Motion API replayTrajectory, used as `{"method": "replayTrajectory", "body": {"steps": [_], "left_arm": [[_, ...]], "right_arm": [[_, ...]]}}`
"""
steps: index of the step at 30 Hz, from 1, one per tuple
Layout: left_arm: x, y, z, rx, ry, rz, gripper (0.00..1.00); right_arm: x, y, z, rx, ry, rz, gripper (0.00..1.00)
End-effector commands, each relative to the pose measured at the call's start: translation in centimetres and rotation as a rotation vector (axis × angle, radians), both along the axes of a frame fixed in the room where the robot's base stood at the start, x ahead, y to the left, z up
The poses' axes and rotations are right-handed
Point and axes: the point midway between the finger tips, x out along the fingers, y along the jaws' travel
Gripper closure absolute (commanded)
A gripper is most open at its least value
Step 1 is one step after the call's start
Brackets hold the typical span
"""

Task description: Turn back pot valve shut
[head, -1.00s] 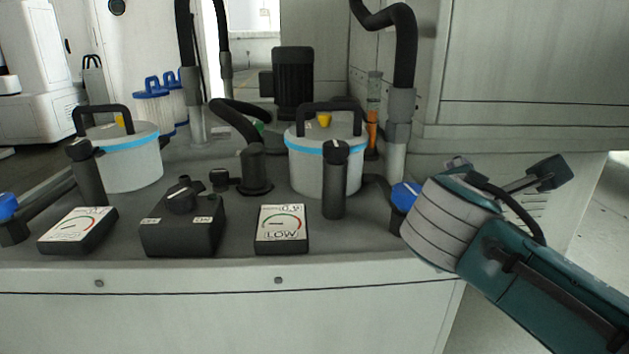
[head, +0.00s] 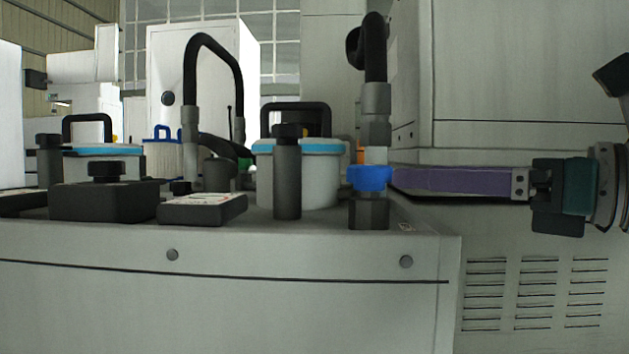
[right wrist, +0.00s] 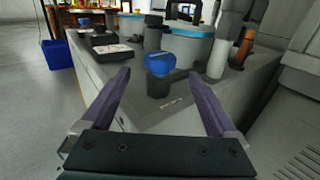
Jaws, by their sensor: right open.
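A blue valve knob (head: 369,178) sits on a dark valve body (head: 369,214) at the right end of the bench, in front of the right-hand pot (head: 300,180), a pale pot with a light blue band. My right gripper (head: 394,179) comes in level from the right, its purple fingers reaching the knob. In the right wrist view the open fingers (right wrist: 159,75) point at the blue knob (right wrist: 160,63), which shows centred between their tips. I cannot tell whether a finger touches it. A second pot (head: 87,165) stands at the left. My left gripper is not in view.
A black-capped post (head: 287,180) stands left of the valve. A grey pipe with a black hose (head: 375,100) rises just behind it. A gauge box (head: 202,208) and a dark knob box (head: 104,199) lie further left. A cabinet wall (head: 520,100) closes the right rear.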

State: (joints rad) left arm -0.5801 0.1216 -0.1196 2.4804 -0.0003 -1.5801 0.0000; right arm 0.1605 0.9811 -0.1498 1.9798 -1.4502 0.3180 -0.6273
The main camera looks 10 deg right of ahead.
Motion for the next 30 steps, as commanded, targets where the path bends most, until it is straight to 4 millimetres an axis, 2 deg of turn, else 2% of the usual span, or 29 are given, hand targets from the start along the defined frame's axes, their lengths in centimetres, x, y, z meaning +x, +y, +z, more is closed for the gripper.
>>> {"method": "replayTrajectory", "body": {"steps": [6,15,28,30], "left_arm": [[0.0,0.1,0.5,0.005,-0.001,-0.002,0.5],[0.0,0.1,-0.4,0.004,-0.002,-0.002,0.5],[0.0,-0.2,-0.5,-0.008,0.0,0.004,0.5],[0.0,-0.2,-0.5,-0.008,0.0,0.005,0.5]], "right_arm": [[2.8,2.1,0.4,0.005,-0.006,0.0,0.06],[6.1,4.4,0.0,0.005,-0.003,0.0,0.06],[6.8,5.0,0.1,0.002,-0.001,0.0,0.06],[6.8,4.9,0.1,0.002,-0.001,0.0,0.14]]}}
